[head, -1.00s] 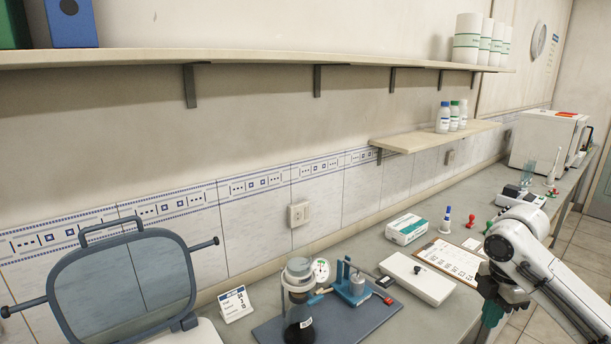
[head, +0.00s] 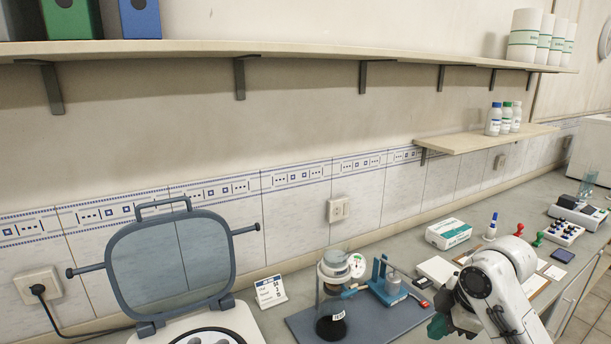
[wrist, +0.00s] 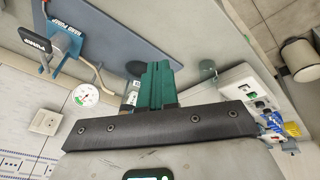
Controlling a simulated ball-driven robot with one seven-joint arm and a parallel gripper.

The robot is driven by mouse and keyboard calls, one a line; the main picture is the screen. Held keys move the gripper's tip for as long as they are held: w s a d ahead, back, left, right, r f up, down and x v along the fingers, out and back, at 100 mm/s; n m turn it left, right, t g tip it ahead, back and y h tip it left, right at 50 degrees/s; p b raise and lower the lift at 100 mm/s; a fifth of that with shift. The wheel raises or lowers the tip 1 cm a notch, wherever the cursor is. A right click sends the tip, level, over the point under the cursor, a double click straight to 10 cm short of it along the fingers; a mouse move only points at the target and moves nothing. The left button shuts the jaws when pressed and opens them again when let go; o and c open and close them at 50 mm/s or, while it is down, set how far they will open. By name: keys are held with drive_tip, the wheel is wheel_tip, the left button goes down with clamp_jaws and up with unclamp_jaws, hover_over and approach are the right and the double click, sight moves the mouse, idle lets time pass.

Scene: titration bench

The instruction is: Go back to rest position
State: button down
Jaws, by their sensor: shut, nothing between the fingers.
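My gripper (head: 438,326) has green fingers and shows low in the head view, at the end of my white arm. It is in front of a flat white box on the bench and covers part of it. In the wrist view the green fingers (wrist: 158,86) are together, with nothing held between them. The dark blue-grey mat (wrist: 150,30) lies beyond the fingers there. The rest position itself is not marked in either view.
A glass apparatus with a dark base and a gauge (head: 356,265) and a blue stand (head: 386,283) are on the mat (head: 302,325), left of my gripper. An open-lidded device (head: 170,262) stands farther left. A carton (head: 448,233) lies behind my arm.

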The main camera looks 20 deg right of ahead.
drive_tip(key=a+f+m+t+y+b, duration=0.1)
drive_tip(key=a+f+m, duration=0.15)
drive_tip(key=a, duration=0.35)
drive_tip(key=a+f+m+y, duration=0.1)
drive_tip(key=a+f, duration=0.3)
drive_tip(key=a, duration=0.3)
drive_tip(key=s+a+f+m+b, duration=0.1)
drive_tip(key=s+a+f+m, duration=0.3)
drive_tip(key=s+a+f, duration=0.3)
drive_tip(key=s+d+f+m+g+h+b, duration=0.1)
drive_tip(key=s+f, duration=0.3)
drive_tip(key=s, duration=0.4)
drive_tip(key=s+d+f+m+g+h, duration=0.2)
drive_tip(key=s+f+m, duration=0.1)
drive_tip(key=s, duration=0.6)
drive_tip(key=shift+d+f+g+h+b, duration=0.15)
drive_tip(key=shift+f+g+h+b, duration=0.2)
drive_tip(key=shift+f, duration=0.5)
drive_tip(key=c, duration=1.9)
unclamp_jaws()
drive_tip(key=shift+s, duration=0.1)
